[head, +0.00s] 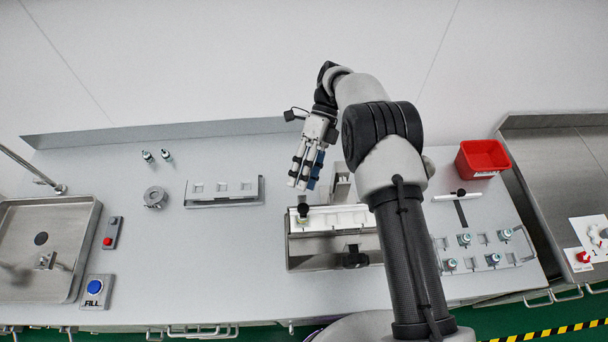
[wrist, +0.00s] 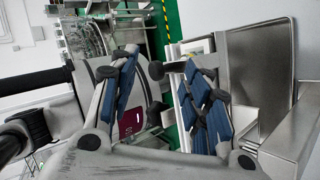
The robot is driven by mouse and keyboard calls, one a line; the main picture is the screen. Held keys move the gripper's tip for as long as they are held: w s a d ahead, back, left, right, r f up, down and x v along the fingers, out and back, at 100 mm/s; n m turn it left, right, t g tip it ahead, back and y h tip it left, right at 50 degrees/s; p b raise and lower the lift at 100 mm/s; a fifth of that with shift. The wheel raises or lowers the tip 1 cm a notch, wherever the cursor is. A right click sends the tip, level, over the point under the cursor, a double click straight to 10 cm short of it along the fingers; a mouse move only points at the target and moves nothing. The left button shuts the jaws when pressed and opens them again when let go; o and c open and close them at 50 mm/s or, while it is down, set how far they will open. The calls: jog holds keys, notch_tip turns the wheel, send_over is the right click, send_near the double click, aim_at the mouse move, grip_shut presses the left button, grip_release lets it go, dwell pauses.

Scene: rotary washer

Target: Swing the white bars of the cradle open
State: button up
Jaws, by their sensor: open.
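The cradle (head: 302,256) is a metal box-like frame on the bench, in the middle of the head view. White bars (head: 340,217) lie across its far part. One dark knob (head: 303,209) shows at its far left and another dark knob (head: 355,259) at its near side. My gripper (head: 299,184) is open and tilted down, just behind the far left knob. In the wrist view my gripper (wrist: 160,62) has its blue-padded fingers spread. A dark round knob on a stem (wrist: 157,70) appears between the fingertips; contact cannot be told. My arm hides the cradle's right end.
A slotted metal rack (head: 223,192) stands to the left, with a round metal part (head: 155,197) beyond it. A rack of capped vials (head: 478,250) and a red bin (head: 482,158) stand to the right. A sink (head: 45,245) is far left. Bare bench lies left of the cradle.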

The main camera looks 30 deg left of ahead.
notch_tip(320, 180, up, 10)
dwell(0.6)
dwell(0.4)
